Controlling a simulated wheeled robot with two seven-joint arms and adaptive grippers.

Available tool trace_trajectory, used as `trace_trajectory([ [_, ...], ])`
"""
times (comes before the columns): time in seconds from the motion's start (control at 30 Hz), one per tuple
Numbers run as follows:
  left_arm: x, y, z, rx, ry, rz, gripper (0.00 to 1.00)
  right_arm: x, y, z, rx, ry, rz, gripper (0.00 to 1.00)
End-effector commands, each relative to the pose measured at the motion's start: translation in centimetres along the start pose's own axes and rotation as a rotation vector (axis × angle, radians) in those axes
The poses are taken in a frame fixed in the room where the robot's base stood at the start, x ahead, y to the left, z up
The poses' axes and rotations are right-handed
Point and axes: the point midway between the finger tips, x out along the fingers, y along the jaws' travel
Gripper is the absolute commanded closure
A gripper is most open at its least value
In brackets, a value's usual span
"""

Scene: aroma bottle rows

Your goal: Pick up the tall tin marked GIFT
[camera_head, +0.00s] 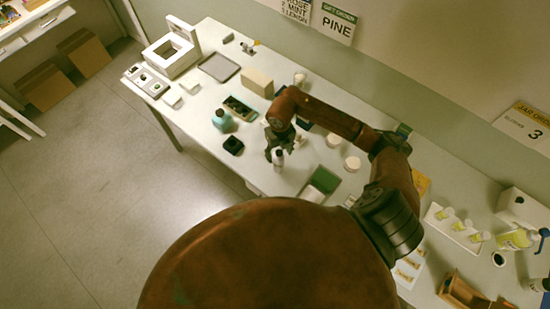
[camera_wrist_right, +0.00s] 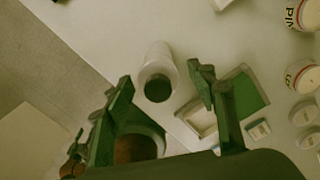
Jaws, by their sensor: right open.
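My right gripper (camera_head: 279,150) is over the front part of the table, its fingers pointing down. In the right wrist view its two fingers (camera_wrist_right: 165,103) are spread apart. A white cylinder with a dark round top (camera_wrist_right: 155,68) shows between and just beyond the fingertips, seen from above. In the head view this white cylinder (camera_head: 278,160) stands directly below the gripper. No GIFT marking can be read on it, and I cannot tell whether the fingers touch it. My left gripper is not in view.
A green-and-white open box (camera_head: 324,180) lies right of the gripper. A black box (camera_head: 233,145) and teal bottle (camera_head: 222,121) stand left. White round jars (camera_head: 352,163) stand to the right. A beige block (camera_head: 257,81) and a tray (camera_head: 219,67) lie farther back.

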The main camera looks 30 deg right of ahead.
Motion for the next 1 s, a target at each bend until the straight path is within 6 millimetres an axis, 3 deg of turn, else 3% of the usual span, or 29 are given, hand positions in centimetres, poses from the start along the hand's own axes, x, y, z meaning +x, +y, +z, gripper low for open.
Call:
trace_trajectory([
  [0.2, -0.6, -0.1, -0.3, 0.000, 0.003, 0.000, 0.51, 2.2, 1.0, 0.3, -0.021, 0.003, 0.004, 0.48],
  [0.6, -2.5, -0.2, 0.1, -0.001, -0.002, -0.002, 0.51, 7.1, 0.7, 0.3, -0.022, 0.003, 0.004, 0.48],
  [0.87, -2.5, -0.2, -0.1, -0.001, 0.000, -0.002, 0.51, 7.5, 0.6, 0.3, -0.021, 0.001, 0.003, 0.48],
  [1.0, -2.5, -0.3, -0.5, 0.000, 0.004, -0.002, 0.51, 7.5, 0.5, 0.3, -0.020, 0.001, 0.003, 0.57],
])
